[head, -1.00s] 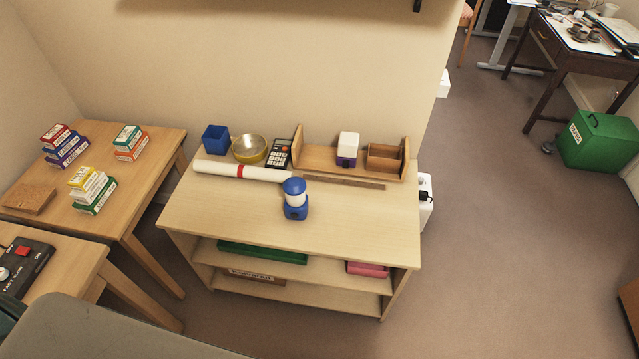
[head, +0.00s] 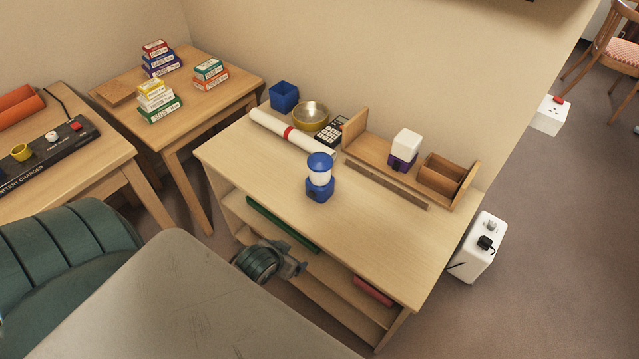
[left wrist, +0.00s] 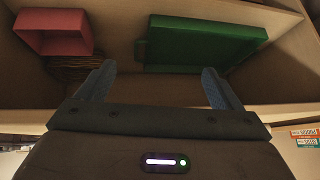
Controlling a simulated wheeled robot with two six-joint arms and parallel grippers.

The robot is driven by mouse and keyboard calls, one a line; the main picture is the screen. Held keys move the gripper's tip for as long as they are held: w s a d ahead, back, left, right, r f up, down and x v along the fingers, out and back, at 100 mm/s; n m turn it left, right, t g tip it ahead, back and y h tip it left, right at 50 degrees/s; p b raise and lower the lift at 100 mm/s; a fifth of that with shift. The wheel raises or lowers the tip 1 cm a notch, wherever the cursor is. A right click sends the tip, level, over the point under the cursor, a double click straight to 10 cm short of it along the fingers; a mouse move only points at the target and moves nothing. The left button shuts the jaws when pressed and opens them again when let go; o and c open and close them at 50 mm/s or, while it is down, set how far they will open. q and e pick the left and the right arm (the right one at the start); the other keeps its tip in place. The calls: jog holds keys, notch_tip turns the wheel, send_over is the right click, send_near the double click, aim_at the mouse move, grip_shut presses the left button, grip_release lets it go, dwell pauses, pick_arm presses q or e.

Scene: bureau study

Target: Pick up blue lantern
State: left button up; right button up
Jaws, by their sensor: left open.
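The blue lantern (head: 320,178) stands upright on the top of the wooden shelf unit (head: 385,225). It has a blue base, a white middle and a blue cap. My left gripper (head: 296,268) is low in front of the unit's shelves, below and in front of the lantern and apart from it. In the left wrist view my left gripper (left wrist: 158,85) is open and empty, its fingers pointing at a shelf with a green tray (left wrist: 205,42) and a pink box (left wrist: 55,32). The lantern is not visible in that view. My right gripper is not in view.
Behind the lantern are a rolled paper (head: 290,133), a brass bowl (head: 311,115), a calculator (head: 333,131) and a wooden rack (head: 372,156) holding a white-and-purple lantern (head: 405,149). The top's front right is clear. A white box (head: 478,248) stands on the floor at right.

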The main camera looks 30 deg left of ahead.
pick_arm(q)
notch_tip(320, 180, up, 5)
jog(key=w+t+b, duration=0.1)
jog(key=w, duration=0.1)
jog(key=t+h+b, duration=0.1)
jog(key=t+h, duration=0.1)
jog(key=t, duration=0.4)
send_near(314, 188)
jog(key=x, duration=0.3)
jog(key=shift+d+r, duration=0.15)
jog(key=shift+d, duration=0.05)
jog(key=x, duration=0.4)
jog(key=shift+w+a+b, duration=0.15)
jog(key=shift+w+b, duration=0.2)
jog(key=shift+w+f, duration=0.4)
jog(key=shift+w, duration=0.1)
jog(key=x, duration=0.4)
jog(key=shift+w+a+f, duration=0.15)
jog(key=shift+a+f, duration=0.05)
jog(key=shift+a, duration=0.05)
jog(key=shift+w+f, duration=0.15)
jog(key=shift+w, duration=0.2)
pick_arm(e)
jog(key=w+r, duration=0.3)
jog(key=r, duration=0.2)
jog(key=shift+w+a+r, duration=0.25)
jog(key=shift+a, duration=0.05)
pick_arm(q)
jog(key=shift+s, duration=0.1)
